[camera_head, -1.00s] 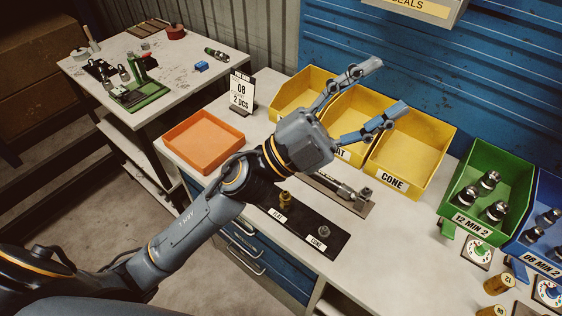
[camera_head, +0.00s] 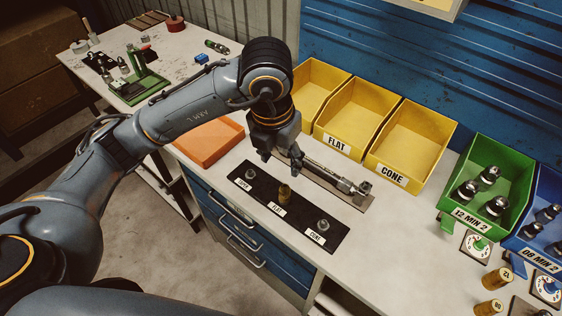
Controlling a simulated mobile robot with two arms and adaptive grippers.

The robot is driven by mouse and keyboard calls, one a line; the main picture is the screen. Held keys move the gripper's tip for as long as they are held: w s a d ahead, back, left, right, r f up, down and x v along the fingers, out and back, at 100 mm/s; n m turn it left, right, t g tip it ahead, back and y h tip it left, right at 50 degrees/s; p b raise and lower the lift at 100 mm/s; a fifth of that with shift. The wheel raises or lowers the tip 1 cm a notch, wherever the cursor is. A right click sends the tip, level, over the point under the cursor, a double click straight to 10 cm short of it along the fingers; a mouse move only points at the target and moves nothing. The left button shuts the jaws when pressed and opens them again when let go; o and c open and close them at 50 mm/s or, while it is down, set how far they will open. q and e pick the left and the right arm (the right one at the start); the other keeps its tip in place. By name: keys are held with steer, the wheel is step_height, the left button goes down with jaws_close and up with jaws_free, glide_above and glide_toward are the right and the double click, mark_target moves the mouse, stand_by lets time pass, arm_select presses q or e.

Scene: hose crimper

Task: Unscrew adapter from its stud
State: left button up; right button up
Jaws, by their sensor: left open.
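A black plate (camera_head: 267,206) on the workbench carries three fittings in a row. A brass adapter (camera_head: 284,193) stands upright in the middle, by a label that reads FLAT. A grey metal fitting (camera_head: 249,175) is at the left end and another grey fitting (camera_head: 323,226) is at the right end, by a CONE label. I cannot see the threads under them. My left gripper (camera_head: 281,158) points down, open and empty, just behind the plate and above and behind the brass adapter, apart from it. My right gripper is not in view.
A metal hose assembly (camera_head: 340,181) lies on a brown strip close to the gripper. Yellow bins (camera_head: 413,143) stand behind it, and a green bin (camera_head: 470,215) with several fittings is at right.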

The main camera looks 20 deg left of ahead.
mark_target(286, 186)
arm_select(q)
steer(key=f+p, duration=0.1)
steer(key=f, duration=0.3)
steer(key=w+f+p, duration=0.1)
steer(key=f, duration=0.4)
steer(key=w+f, duration=0.1)
steer(key=f, duration=0.3)
steer(key=shift+d+f+p, duration=0.2)
steer(key=shift+f+p, duration=0.1)
steer(key=shift+p, duration=0.1)
steer(key=shift+c, duration=0.2)
jaws_close()
steer(key=n, duration=0.5)
steer(key=shift+n+y, duration=0.3)
steer(key=shift+y, duration=0.1)
steer(key=n, duration=0.5)
steer(key=shift+r+n+g+y, duration=0.1)
steer(key=shift+n+g+y, duration=0.2)
steer(key=shift+y, duration=0.1)
steer(key=n, duration=0.6)
steer(key=shift+g, duration=0.4)
steer(key=n, duration=0.3)
steer(key=shift+r+n+y, duration=0.1)
steer(key=shift+n+y, duration=0.2)
steer(key=shift+n, duration=0.1)
steer(key=n+g, duration=0.1)
steer(key=n, duration=0.2)
